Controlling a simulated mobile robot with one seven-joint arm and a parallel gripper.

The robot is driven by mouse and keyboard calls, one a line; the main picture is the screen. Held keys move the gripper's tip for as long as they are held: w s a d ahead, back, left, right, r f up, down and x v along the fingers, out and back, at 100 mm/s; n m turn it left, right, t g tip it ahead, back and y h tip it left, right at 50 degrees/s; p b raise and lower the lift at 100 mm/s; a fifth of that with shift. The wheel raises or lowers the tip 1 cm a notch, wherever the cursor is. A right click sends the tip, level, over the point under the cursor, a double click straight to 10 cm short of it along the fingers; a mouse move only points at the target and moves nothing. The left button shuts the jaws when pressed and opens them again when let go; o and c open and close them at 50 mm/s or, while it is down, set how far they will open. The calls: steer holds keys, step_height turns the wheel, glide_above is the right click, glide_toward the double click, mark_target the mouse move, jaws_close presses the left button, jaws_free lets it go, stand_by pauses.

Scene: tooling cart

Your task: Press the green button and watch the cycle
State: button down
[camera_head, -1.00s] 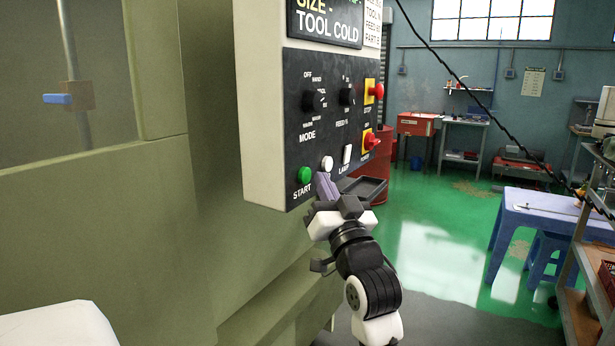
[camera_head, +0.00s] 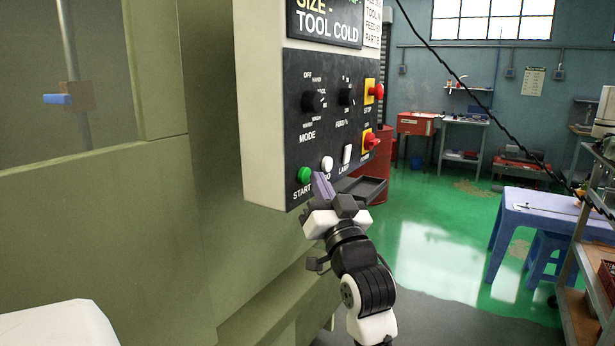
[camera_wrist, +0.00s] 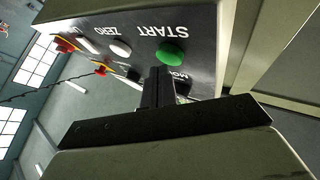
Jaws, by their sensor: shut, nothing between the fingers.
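The green button (camera_head: 304,175) sits at the lower left of the black control panel (camera_head: 330,120), above the word START. In the wrist view the green button (camera_wrist: 171,54) is just beyond the fingertips, up and slightly right of them. My gripper (camera_head: 320,182) is shut and empty, with its fingertips just right of the green button and below the white button (camera_head: 327,164). In the wrist view my shut fingers (camera_wrist: 159,78) point toward the panel. Whether the fingertips touch the panel I cannot tell.
A red stop button (camera_head: 377,91) and a red-and-yellow switch (camera_head: 370,141) are on the panel's right side. A white lamp switch (camera_head: 347,154) is near the white button. A dark tray (camera_head: 366,188) juts out below the panel. The green machine body (camera_head: 100,240) fills the left.

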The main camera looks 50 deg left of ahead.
steer(key=shift+s+a, duration=0.2)
steer(key=shift+a, duration=0.5)
stand_by(1.1)
steer(key=shift+d+f, duration=0.1)
steer(key=shift+d, duration=0.05)
steer(key=shift+w+d, duration=0.2)
steer(key=shift+d, duration=0.55)
